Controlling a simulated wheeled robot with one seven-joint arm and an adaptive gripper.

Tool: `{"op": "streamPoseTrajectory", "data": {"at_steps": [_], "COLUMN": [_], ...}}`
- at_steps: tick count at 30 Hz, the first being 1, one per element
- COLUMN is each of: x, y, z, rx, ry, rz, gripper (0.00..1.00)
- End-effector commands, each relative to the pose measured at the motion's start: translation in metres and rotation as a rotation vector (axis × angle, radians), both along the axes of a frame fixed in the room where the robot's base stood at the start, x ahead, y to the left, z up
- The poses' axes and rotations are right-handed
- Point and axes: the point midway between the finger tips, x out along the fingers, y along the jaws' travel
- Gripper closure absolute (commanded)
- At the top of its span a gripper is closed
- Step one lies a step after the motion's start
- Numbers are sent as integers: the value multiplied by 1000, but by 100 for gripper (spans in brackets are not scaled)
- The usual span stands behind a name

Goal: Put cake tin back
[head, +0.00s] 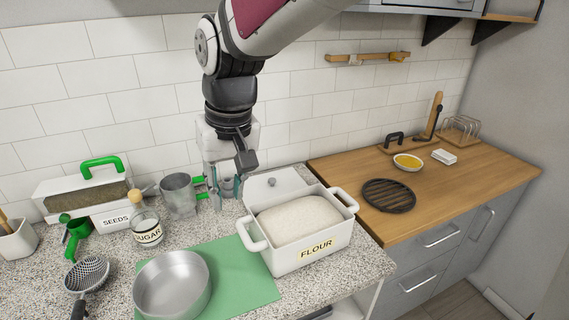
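A round silver cake tin (172,284) sits on the green mat (252,280) at the front of the speckled counter. It looks empty, and its lower edge is partly cut off by the picture. My gripper (226,190) points down at the back of the counter, well behind the tin. It is between a metal jug (178,196) with green handle parts and the white flour bin. The fingers are small and partly covered by my own arm parts, so I cannot tell how far apart they are. I see nothing clearly held.
The open flour bin (314,254) stands right of the mat, its lid (262,187) behind it. A sugar jar (147,231), a seeds box (110,218), a green scoop (76,232) and a strainer (87,272) crowd the left. A wooden counter (440,195) holds a black trivet (389,195).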

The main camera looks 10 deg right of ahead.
Motion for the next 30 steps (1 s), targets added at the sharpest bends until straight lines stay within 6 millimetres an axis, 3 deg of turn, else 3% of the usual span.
{"op": "streamPoseTrajectory", "data": {"at_steps": [1,6,12,15,21,30], "x": [-8,-44,-99,-125,-158,-165], "y": [-26,-97,-162,-185,-208,-212], "z": [14,40,52,50,42,39], "rx": [15,38,31,16,-15,-23], "ry": [-25,-99,-200,-245,-300,-311], "rz": [-34,-124,-229,-275,-336,-348], "gripper": [75,75,75,75,75,75]}}
